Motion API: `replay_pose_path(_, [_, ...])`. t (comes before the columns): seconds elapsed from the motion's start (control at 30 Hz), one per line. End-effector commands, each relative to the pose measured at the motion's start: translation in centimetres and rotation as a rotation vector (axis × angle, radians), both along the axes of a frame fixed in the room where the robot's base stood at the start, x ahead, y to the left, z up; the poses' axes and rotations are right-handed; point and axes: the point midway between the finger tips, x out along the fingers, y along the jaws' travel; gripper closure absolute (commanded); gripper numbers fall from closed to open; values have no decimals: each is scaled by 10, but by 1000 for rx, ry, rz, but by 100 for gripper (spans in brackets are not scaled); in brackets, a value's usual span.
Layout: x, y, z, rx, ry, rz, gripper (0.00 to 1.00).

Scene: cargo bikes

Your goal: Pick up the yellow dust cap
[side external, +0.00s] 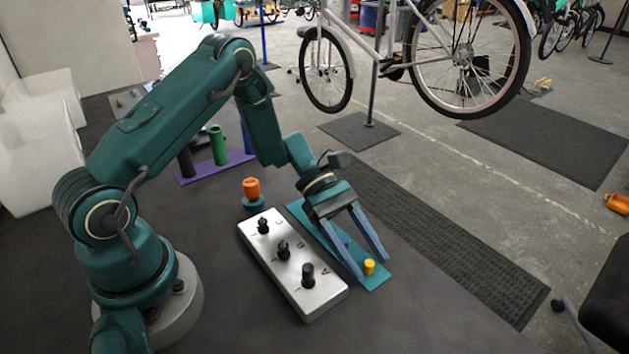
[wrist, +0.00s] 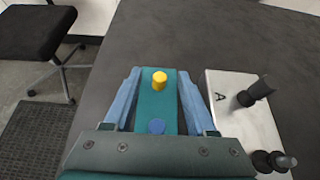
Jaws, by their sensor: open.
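The yellow dust cap (side external: 369,267) stands upright near the front end of a teal strip (side external: 374,281) on the dark table. It also shows in the wrist view (wrist: 159,84), between and a little beyond the fingertips. My gripper (side external: 372,268) is open and empty, its two blue fingers pointing down on either side of the strip close to the cap. In the wrist view my gripper (wrist: 158,82) straddles the strip. A blue round piece (wrist: 156,126) lies on the strip nearer my palm, partly hidden by the fingers in the side view.
A silver box (side external: 318,293) with black knobs stands right beside the strip. An orange cap (side external: 251,188) on a teal base stands behind it. A purple strip (side external: 200,172) with a green cylinder (side external: 218,145) is further back. Free table lies in front.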

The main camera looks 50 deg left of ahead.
Motion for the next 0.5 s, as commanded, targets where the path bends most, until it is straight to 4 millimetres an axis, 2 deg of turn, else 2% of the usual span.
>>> replay_pose_path(0.23, [0,-2,-1,1,0,0,44])
replay_pose_path(0.27, [0,-2,-1,1,0,0,47])
replay_pose_path(0.3, [0,-2,-1,1,0,0,63])
replay_pose_path(0.4, [0,-1,-1,1,0,0,100])
replay_pose_path(0.5, [0,-1,-1,1,0,0,100])
